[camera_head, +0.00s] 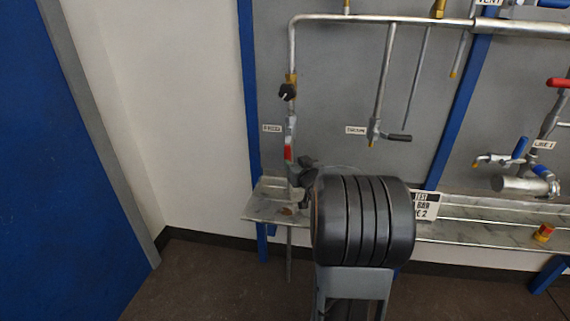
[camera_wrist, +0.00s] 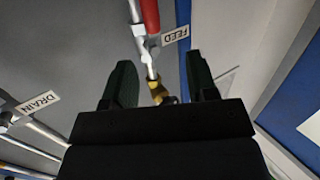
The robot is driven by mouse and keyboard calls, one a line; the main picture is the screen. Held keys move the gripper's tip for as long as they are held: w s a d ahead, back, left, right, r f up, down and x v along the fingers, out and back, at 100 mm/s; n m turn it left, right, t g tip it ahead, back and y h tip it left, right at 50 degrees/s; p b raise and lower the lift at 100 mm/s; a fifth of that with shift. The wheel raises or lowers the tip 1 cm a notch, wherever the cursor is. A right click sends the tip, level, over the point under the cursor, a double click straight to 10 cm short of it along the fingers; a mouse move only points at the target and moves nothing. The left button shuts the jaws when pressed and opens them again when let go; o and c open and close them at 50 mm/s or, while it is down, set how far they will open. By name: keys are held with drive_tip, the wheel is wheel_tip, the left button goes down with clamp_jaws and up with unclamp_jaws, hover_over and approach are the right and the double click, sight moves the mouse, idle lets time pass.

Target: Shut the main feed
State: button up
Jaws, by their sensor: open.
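The feed line is a vertical pipe (camera_head: 291,110) at the left of the panel, with a FEED label (camera_head: 271,128) beside it. A valve with a red lever (camera_head: 288,152) sits on it, the lever running roughly along the pipe. Above it is a brass fitting with a black knob (camera_head: 287,92). In the wrist view the red lever (camera_wrist: 150,15) is at the top edge, and the FEED label (camera_wrist: 175,37) is beside the pipe. My gripper (camera_wrist: 161,80) is open and empty. The brass fitting (camera_wrist: 158,90) shows between its fingers; contact cannot be told.
My dark arm hides part of the bench (camera_head: 265,205). A drain valve with a black lever (camera_head: 398,137) is to the right, then a line valve with a blue handle (camera_head: 520,149). A red-handled valve (camera_head: 558,83) is at the far right. A red button (camera_head: 544,232) sits on the bench.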

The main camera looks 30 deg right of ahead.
sight(285, 149)
drive_tip(key=shift+n+t+y, duration=0.3)
drive_tip(key=shift+t+y, duration=0.1)
drive_tip(key=shift+t, duration=0.3)
drive_tip(key=w+d, duration=0.1)
drive_tip(key=w, duration=0.3)
drive_tip(key=w+d+f, duration=0.1)
drive_tip(key=w+d, duration=0.1)
drive_tip(key=w, duration=0.3)
drive_tip(key=w+d+f+b, duration=0.1)
drive_tip(key=w, duration=0.3)
drive_tip(key=shift+w+d, duration=0.25)
drive_tip(key=shift+d, duration=0.1)
drive_tip(key=shift+c, duration=0.4)
clamp_jaws()
